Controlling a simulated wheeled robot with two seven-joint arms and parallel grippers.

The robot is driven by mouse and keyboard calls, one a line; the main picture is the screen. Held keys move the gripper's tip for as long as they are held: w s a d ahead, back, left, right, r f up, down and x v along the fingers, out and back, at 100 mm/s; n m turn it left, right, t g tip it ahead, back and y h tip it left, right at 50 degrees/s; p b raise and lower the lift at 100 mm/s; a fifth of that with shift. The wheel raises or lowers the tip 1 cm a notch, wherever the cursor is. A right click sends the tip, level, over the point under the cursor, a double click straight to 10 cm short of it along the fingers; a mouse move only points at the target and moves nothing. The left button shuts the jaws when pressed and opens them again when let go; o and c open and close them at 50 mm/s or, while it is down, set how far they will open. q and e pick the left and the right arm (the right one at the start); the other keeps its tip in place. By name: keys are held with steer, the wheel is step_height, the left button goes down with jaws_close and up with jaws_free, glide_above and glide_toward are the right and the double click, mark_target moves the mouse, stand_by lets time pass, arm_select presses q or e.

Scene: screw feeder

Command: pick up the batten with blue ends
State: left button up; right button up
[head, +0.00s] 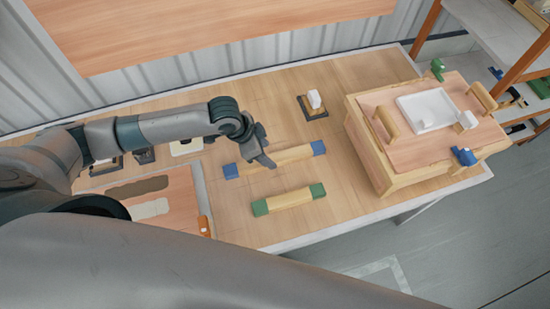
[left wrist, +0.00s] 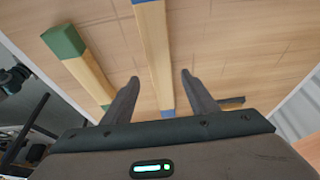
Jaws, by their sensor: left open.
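The batten with blue ends (head: 293,155) lies on the wooden table in the head view, with one blue end at the left and the other at the right. My left gripper (head: 268,163) is over its middle-left part. In the left wrist view the batten (left wrist: 155,55) runs between the two spread fingers of my left gripper (left wrist: 154,82), which is open; I cannot tell whether the fingers touch it. A batten with green ends (head: 289,199) lies nearer, roughly parallel; it also shows in the left wrist view (left wrist: 88,72). My right gripper is not in view.
A wooden box (head: 372,150) with a white tray (head: 428,108) on top stands at the right of the table. A small black stand with a white block (head: 313,103) is behind the battens. A board (head: 178,190) lies at the left. Table space right of the battens is clear.

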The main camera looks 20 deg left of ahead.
mark_target(274, 158)
arm_select(q)
steer(key=shift+f, duration=0.1)
steer(key=shift+w+d+f+p, duration=0.2)
steer(key=shift+d+f+p, duration=0.05)
steer(key=shift+f+p, duration=0.2)
steer(key=shift+p+x, duration=0.5)
steer(key=shift+x, duration=1.5)
steer(key=c, duration=1.3)
